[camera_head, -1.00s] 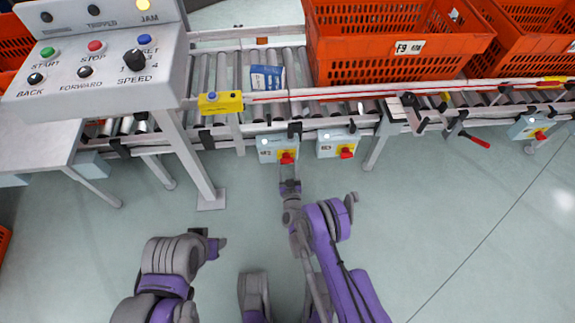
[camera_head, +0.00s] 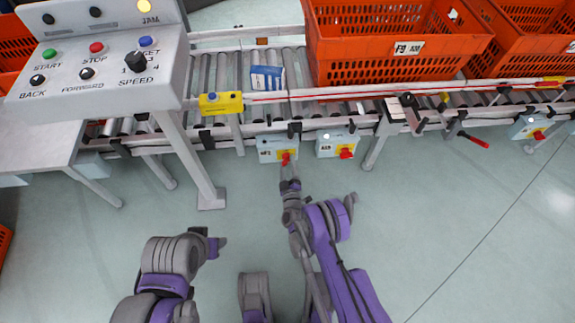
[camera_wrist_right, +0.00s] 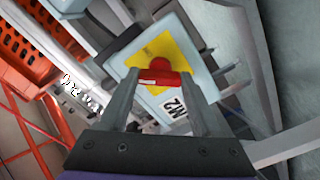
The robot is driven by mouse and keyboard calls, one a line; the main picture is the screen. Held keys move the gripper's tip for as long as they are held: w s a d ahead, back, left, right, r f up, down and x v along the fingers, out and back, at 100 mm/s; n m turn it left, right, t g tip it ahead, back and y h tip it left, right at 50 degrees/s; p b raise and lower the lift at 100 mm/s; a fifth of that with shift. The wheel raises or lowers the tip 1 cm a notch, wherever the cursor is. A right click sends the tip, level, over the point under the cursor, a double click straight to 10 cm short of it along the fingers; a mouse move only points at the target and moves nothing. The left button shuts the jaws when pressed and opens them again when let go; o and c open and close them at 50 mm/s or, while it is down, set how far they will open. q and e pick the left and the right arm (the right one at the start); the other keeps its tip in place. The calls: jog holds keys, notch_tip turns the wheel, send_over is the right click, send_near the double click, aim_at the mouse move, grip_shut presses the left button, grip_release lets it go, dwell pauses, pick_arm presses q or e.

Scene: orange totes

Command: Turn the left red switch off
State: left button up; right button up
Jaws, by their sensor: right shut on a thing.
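The left red switch (camera_head: 285,158) sits on a yellow plate on a pale blue box (camera_head: 267,149) under the conveyor's front rail. My right gripper (camera_head: 288,168) reaches up to this switch from below. In the right wrist view, the red handle (camera_wrist_right: 158,76) lies between the two fingers, which are shut on it. The handle's bar runs roughly crosswise between the fingertips there, over the yellow plate (camera_wrist_right: 150,52). The fingers partly hide the box. My left gripper (camera_head: 216,244) is low in the head view, away from the switches; its jaw state is unclear.
A second box with a red switch (camera_head: 346,152) hangs close on the right. A control panel (camera_head: 95,60) stands at the upper left, its leg (camera_head: 190,160) left of the boxes. Orange totes (camera_head: 390,65) and a blue-white carton (camera_head: 266,79) are on the rollers. The floor in front is clear.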

jog(key=n, duration=0.4)
jog(key=shift+w+n, duration=0.1)
jog(key=shift+n, duration=2.1)
jog(key=o, duration=1.4)
